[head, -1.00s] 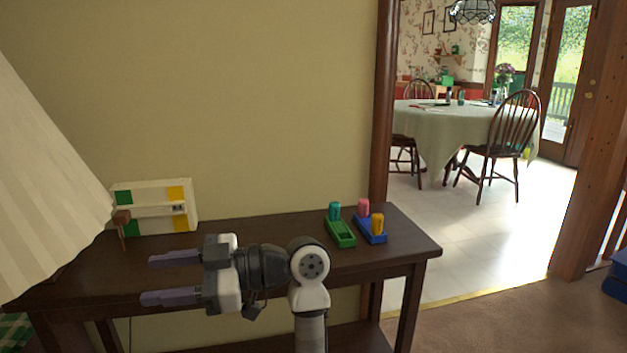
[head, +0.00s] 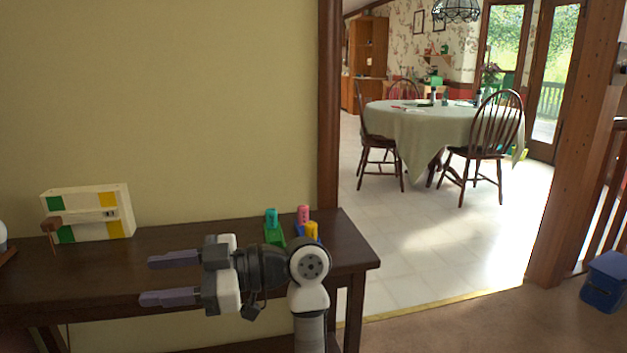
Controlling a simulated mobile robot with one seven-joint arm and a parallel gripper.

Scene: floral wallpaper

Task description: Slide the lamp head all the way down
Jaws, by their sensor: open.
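My gripper (head: 170,279) is open and empty, its two purple-grey fingers pointing left above or in front of the dark wooden table (head: 60,287). A cream box-like panel (head: 90,228) with green and yellow squares stands at the back left of that table, against the wall. A small brown piece (head: 50,226) juts from its left side, apart from my gripper. I cannot tell whether this piece is the lamp head. The pleated lampshade is out of view. A white rounded thing (head: 2,236) on a brown base (head: 8,254) is cut off by the left edge.
A green holder (head: 274,235) with a teal peg, a pink peg (head: 303,214) and a yellow peg (head: 312,230) stand at the table's right end, partly behind my arm. A door frame (head: 329,100) is beyond. A blue bin (head: 604,282) is far right.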

